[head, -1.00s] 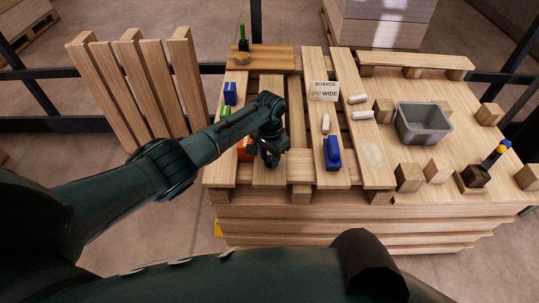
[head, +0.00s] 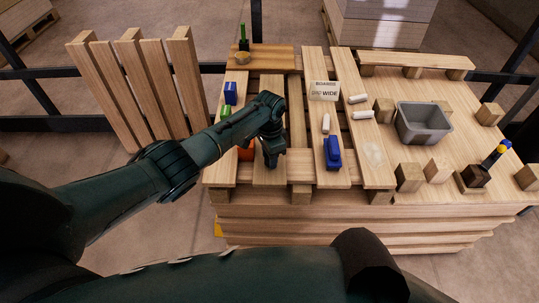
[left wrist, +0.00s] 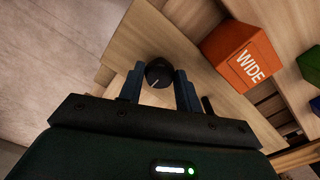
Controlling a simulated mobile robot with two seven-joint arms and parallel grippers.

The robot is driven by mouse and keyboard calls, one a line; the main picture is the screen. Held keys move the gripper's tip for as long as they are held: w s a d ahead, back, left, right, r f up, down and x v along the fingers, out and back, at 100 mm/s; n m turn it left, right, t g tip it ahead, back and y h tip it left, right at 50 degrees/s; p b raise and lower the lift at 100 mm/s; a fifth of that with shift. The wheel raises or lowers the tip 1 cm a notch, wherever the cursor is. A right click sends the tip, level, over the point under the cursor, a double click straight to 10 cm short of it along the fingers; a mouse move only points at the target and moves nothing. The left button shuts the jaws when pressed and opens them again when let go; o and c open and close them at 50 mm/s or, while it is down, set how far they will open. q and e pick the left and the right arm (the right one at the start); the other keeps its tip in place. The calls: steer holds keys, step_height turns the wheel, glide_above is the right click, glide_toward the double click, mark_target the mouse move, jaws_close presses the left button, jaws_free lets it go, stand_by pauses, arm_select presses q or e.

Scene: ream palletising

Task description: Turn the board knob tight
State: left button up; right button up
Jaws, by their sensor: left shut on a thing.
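The board knob (left wrist: 159,72) is a round black knob with a light pointer line, seen in the left wrist view on a wooden board (left wrist: 200,85). My left gripper (left wrist: 160,84) has its two fingers on either side of the knob and is shut on it. In the head view my left gripper (head: 272,160) points down at the near part of the pallet's left boards, and the arm hides the knob. My right gripper does not show in either view.
An orange block marked WIDE (left wrist: 240,55) stands beside the knob. A blue block (head: 333,153), a sign about wide board gaps (head: 323,91) and white pieces (head: 362,115) lie on the boards. A grey bin (head: 424,124) and wooden blocks (head: 409,177) are at the right.

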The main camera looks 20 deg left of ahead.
arm_select(q)
steer(key=o, duration=1)
step_height(320, 180, up, 13)
steer(key=p, duration=0.1)
steer(key=shift+r+p, duration=0.15)
steer(key=shift+p, duration=0.25)
steer(key=s+d+f+n+t+h, duration=0.2)
steer(key=s+d+f+t+h, duration=0.3)
steer(key=s+f, duration=0.75)
steer(key=s+a+r+n+t+y, duration=0.1)
steer(key=s+r+n+t, duration=0.1)
steer(key=s, duration=0.5)
steer(key=s+a+r+n+t, duration=0.1)
steer(key=s+a+n+t, duration=0.1)
steer(key=s, duration=0.5)
steer(key=shift+r+n+t+y+p, duration=0.3)
steer(key=shift+r+t+y+p, duration=0.15)
steer(key=shift+t, duration=0.45)
